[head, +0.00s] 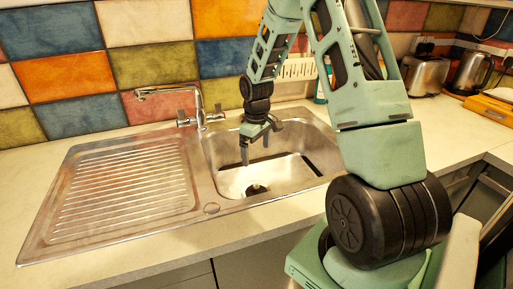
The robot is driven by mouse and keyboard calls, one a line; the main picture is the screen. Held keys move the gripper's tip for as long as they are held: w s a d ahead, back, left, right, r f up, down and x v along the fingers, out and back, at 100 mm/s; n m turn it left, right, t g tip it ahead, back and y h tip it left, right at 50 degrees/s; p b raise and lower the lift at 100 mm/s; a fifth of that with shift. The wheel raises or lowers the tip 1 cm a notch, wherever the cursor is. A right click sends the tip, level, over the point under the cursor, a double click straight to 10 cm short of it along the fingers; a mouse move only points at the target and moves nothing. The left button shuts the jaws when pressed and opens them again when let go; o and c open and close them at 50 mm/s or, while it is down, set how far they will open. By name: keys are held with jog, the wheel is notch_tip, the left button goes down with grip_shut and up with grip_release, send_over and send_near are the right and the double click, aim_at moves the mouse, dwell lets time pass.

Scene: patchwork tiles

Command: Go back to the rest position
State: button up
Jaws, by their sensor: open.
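My gripper (256,151) is open and points down over the sink basin (237,178). Nothing shows between its fingers. My green arm reaches from the lower right, up out of the top of the view, and back down to the basin. The basin looks empty apart from the dark drain at its bottom. My arm hides part of the right counter and the wall behind it.
A tap (198,108) stands behind the sink, left of my gripper. A ribbed drainboard (125,185) lies to the left, bare. A white rack (297,69) is behind the basin. A toaster (426,76), kettle (472,72) and yellow-orange box (490,108) stand at right.

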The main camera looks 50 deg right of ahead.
jog(key=shift+r, duration=0.45)
jog(key=shift+a, duration=0.1)
jog(key=s+a+r+n, duration=0.1)
jog(key=s+a+r, duration=0.15)
jog(key=a, duration=0.65)
jog(key=s+a+r+n, duration=0.1)
jog(key=s+a+r, duration=0.15)
jog(key=a, duration=0.55)
jog(key=s+a+r+n, duration=0.1)
jog(key=a+r, duration=0.2)
jog(key=a, duration=0.6)
jog(key=s+a+r+n, duration=0.1)
jog(key=s+a, duration=0.4)
jog(key=s, duration=0.4)
jog(key=s+a+r+n, duration=0.1)
jog(key=s+a+r, duration=0.1)
jog(key=s+a, duration=0.3)
jog(key=s, duration=0.4)
jog(key=shift+a+r+n+y, duration=0.25)
jog(key=shift+r+n+y, duration=0.05)
